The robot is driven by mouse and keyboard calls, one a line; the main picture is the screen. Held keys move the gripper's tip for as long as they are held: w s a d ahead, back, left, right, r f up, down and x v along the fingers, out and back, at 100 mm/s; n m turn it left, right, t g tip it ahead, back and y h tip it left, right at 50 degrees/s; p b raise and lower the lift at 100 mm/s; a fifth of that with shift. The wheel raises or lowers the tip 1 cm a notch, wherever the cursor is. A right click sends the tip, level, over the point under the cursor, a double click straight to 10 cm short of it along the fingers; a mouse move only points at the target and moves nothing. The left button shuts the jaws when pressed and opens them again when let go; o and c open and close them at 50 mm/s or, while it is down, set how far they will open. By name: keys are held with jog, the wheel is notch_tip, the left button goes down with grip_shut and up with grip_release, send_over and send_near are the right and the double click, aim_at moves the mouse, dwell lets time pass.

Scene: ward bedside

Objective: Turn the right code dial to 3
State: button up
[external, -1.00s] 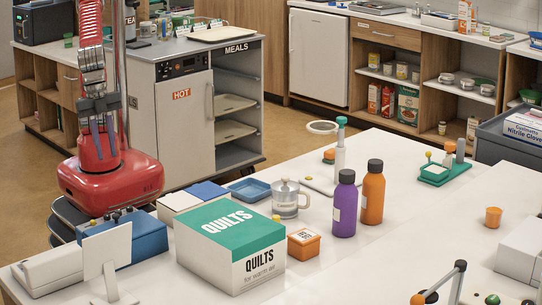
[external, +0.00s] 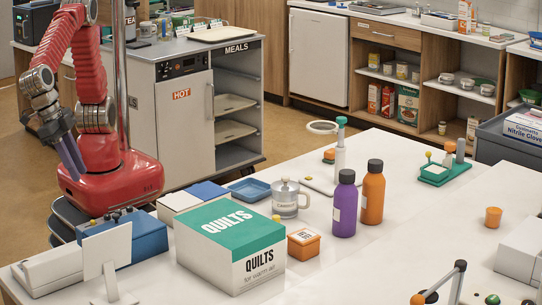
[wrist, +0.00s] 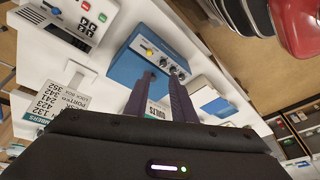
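A blue box (external: 150,238) stands at the near left end of the white table. It has a row of small dark dials on top, next to the quilts box. In the wrist view the blue box (wrist: 138,68) shows a yellow knob (wrist: 149,53) and a row of dials (wrist: 173,70). The numbers on the dials are too small to read. My gripper (external: 80,173) is raised to the left of the box, pointing down. In the wrist view the fingers of my gripper (wrist: 162,74) are apart with nothing between them; they overlap the box in the picture, without clear contact.
A white card stand (external: 108,255) with printed numbers stands in front of the blue box, beside a white panel (external: 52,268). The quilts box (external: 231,245) is to the right. A glass jug (external: 288,199) and two bottles (external: 344,208) stand farther right.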

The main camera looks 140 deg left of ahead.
aim_at(106, 215)
jog(key=shift+a+r+n, duration=0.2)
jog(key=shift+n, duration=0.65)
jog(key=shift+a+r+n, duration=0.15)
jog(key=shift+a+n, duration=0.05)
jog(key=shift+n, duration=0.65)
jog(key=x, duration=1.3)
jog(key=shift+w+a+f, duration=0.15)
jog(key=shift+a+f, duration=0.1)
jog(key=shift+f, duration=0.1)
jog(key=shift+c, duration=0.2)
grip_shut()
